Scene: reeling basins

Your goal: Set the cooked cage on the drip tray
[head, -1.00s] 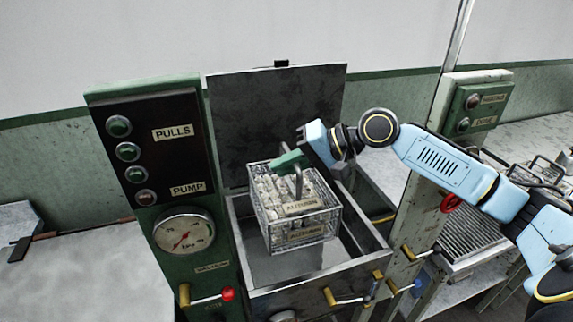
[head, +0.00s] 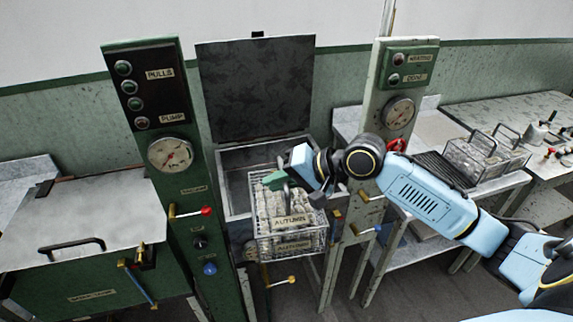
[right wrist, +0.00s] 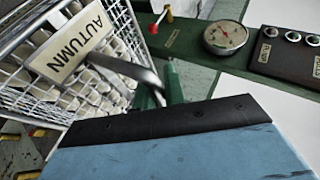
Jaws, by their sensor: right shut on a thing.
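The wire cage (head: 268,228), full of pale cocoons and labelled AUTUMN, hangs from my right gripper (head: 278,180). The green fingers are shut on its handle. The cage is in front of the open basin (head: 228,190), overlapping its front edge in the picture. In the right wrist view the cage (right wrist: 105,95) fills the upper left, beside the green fingertips (right wrist: 165,88). A dark ribbed tray, likely the drip tray (head: 440,168), lies on the bench to the right, partly behind my right arm. My left gripper is not in view.
A post with a gauge (head: 397,112) and levers stands between basin and bench. A green panel (head: 165,120) and a closed lidded basin (head: 80,225) are at left.

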